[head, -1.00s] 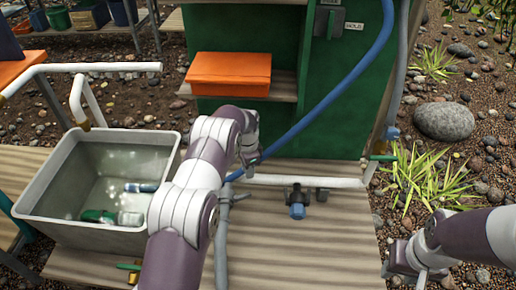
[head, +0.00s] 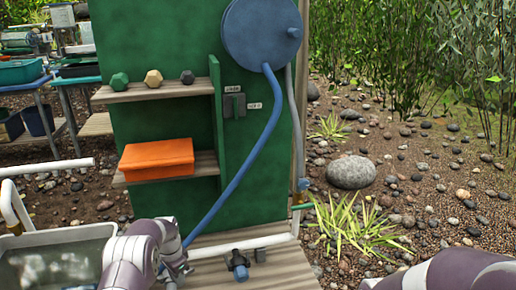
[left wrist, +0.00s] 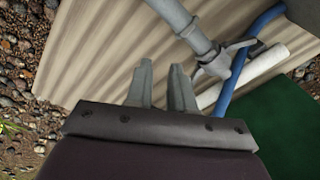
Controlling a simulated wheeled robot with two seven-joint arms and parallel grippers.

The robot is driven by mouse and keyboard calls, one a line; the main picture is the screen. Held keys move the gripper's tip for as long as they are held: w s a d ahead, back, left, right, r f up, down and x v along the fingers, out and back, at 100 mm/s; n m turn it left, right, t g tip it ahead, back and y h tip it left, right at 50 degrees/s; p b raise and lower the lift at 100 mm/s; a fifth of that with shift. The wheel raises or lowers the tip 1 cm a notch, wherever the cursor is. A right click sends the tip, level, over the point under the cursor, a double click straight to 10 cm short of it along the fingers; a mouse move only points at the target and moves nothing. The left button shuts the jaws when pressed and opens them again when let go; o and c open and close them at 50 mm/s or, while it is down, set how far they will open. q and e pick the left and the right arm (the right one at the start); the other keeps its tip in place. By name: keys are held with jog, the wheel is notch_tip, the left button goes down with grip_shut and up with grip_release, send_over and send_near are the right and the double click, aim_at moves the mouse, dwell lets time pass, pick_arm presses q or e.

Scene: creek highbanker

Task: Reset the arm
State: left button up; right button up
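My left gripper (head: 180,268) is low in the head view, in front of the green cabinet and beside the grey tub. In the left wrist view its two grey fingers (left wrist: 163,66) stand apart with nothing between them. Below them are a corrugated plank surface (left wrist: 120,50), a grey pipe with a valve handle (left wrist: 205,50) and a blue hose (left wrist: 238,75). My right arm (head: 450,272) shows at the bottom right of the head view; its gripper is outside the picture.
The green cabinet (head: 155,40) carries a blue reel (head: 262,35), an orange box (head: 157,160) and small faceted pieces (head: 153,78) on shelves. A grey tub (head: 60,238) of water stands at lower left. A white pipe (head: 240,246) runs along the plank. Pebbly ground lies at right.

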pick_arm(q)
jog(key=s+d+r+n, duration=0.2)
jog(key=s+r+n, duration=0.15)
jog(key=s, duration=0.65)
jog(key=s+d+r+n, duration=0.2)
jog(key=s+r, duration=0.3)
jog(key=s, duration=0.4)
jog(key=s+d+r+n, duration=0.25)
jog(key=s+r, duration=0.25)
jog(key=s, duration=0.5)
notch_tip(320, 180, up, 40)
jog(key=t+p, duration=0.1)
jog(key=p, duration=3.6)
jog(key=shift+s+d+f, duration=0.15)
jog(key=shift+d+f, duration=0.05)
jog(key=shift+f, duration=0.05)
pick_arm(e)
notch_tip(320, 180, up, 37)
jog(key=w, duration=0.1)
